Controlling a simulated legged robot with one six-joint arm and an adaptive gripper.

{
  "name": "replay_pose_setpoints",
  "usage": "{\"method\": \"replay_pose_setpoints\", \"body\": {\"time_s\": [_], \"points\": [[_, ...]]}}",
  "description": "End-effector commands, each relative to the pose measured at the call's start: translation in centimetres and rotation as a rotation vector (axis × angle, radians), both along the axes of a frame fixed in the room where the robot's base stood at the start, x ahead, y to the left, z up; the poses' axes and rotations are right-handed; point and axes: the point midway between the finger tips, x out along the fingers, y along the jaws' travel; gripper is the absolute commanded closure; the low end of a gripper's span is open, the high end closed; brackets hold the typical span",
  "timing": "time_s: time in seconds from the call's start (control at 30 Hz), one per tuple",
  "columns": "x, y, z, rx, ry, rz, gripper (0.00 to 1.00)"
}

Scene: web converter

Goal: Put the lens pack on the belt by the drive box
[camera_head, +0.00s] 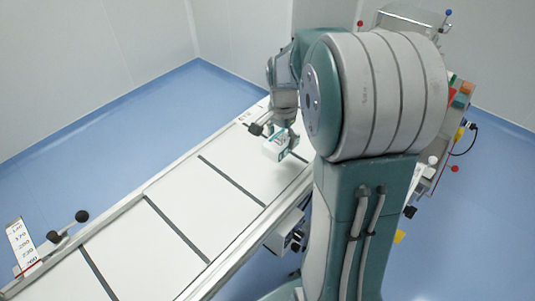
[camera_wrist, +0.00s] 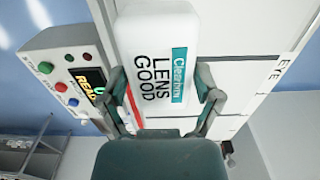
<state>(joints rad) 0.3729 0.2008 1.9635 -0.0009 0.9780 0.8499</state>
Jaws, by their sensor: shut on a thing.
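The lens pack (camera_wrist: 150,75) is a white box with a teal label and the words "LENS GOOD"; it also shows in the head view (camera_head: 273,150). My gripper (camera_wrist: 161,82) is shut on its sides. In the head view my gripper (camera_head: 285,132) holds the pack over the far part of the white belt (camera_head: 185,220), which has dark cross lines. I cannot tell whether the pack touches the belt. A grey box with buttons and a lit display (camera_wrist: 72,75), possibly the drive box, is left of the pack in the wrist view. My arm hides part of the belt's right side.
A scale plate with numbers (camera_head: 24,245) and black knobs (camera_head: 68,226) stand at the belt's left edge. A grey box (camera_head: 287,232) hangs at the near side rail. Equipment with coloured parts (camera_head: 460,95) stands behind my arm. The nearer belt is clear.

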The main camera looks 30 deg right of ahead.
Motion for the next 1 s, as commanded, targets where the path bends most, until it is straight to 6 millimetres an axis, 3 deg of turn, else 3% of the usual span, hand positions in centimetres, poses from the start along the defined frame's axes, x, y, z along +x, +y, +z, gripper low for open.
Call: {"method": "replay_pose_setpoints", "body": {"time_s": [0.1, 0.4, 0.57, 0.93, 0.97, 1.0], "points": [[1.0, 1.4, -2.1, 0.001, 0.003, 0.003, 0.72], [2.3, 3.2, -4.8, 0.001, 0.001, 0.003, 0.73], [2.2, 3.0, -7.1, 0.001, 0.001, 0.0, 0.72], [2.2, 2.9, -7.6, 0.0, -0.001, 0.0, 0.72], [2.2, 2.9, -7.7, 0.0, 0.0, 0.0, 0.14], [2.2, 2.9, -7.6, 0.0, -0.001, 0.0, 0.0]]}}
